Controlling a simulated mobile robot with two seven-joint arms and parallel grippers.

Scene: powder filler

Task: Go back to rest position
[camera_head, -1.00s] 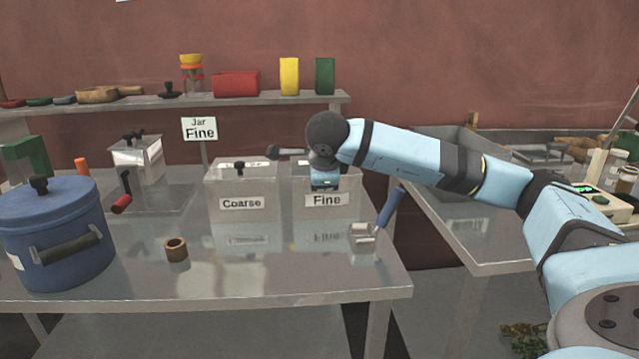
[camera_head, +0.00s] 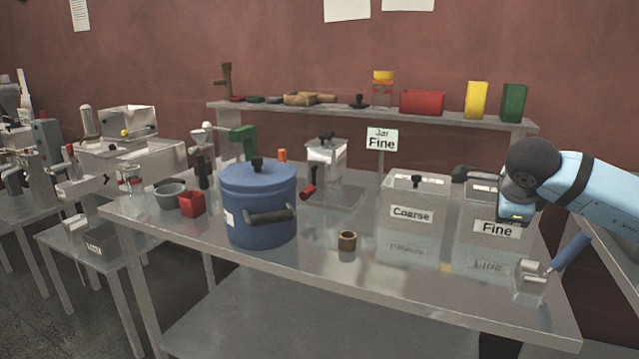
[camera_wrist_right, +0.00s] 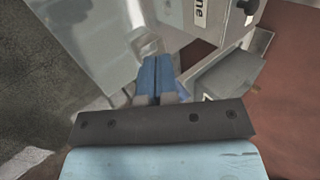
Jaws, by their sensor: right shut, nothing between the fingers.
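My right arm comes in from the right in the head view, with its dark, rounded wrist in front of the Fine box (camera_head: 497,229) at the right end of the table. The fingers cannot be made out there. In the right wrist view my right gripper (camera_wrist_right: 154,60) shows two blue fingers shut together, with nothing between them. A box with part of a label (camera_wrist_right: 198,15) is ahead and to the right of them. A scoop (camera_head: 570,252) with a blue handle stands on the table just below the wrist in the head view. My left gripper is not in view.
A shelf (camera_head: 430,117) runs behind. Side tables with machines stand left.

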